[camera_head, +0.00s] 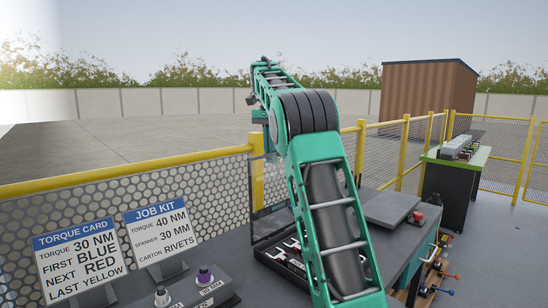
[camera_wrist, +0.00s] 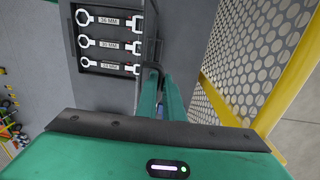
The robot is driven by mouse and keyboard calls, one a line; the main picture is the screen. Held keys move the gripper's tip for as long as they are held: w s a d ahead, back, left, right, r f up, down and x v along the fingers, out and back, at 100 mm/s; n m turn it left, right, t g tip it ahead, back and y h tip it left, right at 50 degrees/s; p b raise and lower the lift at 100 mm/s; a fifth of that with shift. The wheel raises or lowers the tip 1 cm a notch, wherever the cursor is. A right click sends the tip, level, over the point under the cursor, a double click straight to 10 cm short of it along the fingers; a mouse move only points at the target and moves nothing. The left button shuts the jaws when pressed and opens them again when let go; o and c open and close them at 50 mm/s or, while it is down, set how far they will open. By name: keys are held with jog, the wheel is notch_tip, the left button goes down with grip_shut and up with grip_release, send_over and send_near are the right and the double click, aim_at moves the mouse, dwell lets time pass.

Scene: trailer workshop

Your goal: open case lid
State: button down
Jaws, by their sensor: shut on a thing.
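The case (camera_head: 268,258) lies open on the grey bench. Its tray of labelled spanners shows in the wrist view (camera_wrist: 74,45), upper left. The dark-framed lid (camera_head: 251,187) stands roughly upright at the case's far side, partly hidden by my arm. In the wrist view the lid shows nearly edge-on as a dark strip (camera_wrist: 153,68) beside the tray. My gripper (camera_wrist: 160,84) has its green fingers closed on the lid's edge; the exact contact is hard to see. In the head view the fingers are mostly hidden behind my arm.
A yellow-railed mesh fence (camera_head: 150,170) runs close behind the bench and lid. Torque card (camera_head: 78,262) and job kit (camera_head: 160,238) signs stand at left. A grey flat block (camera_head: 388,208) sits right of my arm. A second bench (camera_head: 455,170) stands further right.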

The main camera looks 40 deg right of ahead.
jog(key=shift+w+f, duration=0.35)
jog(key=shift+f, duration=0.05)
jog(key=c, duration=1.9)
grip_release()
jog(key=shift+r, duration=0.15)
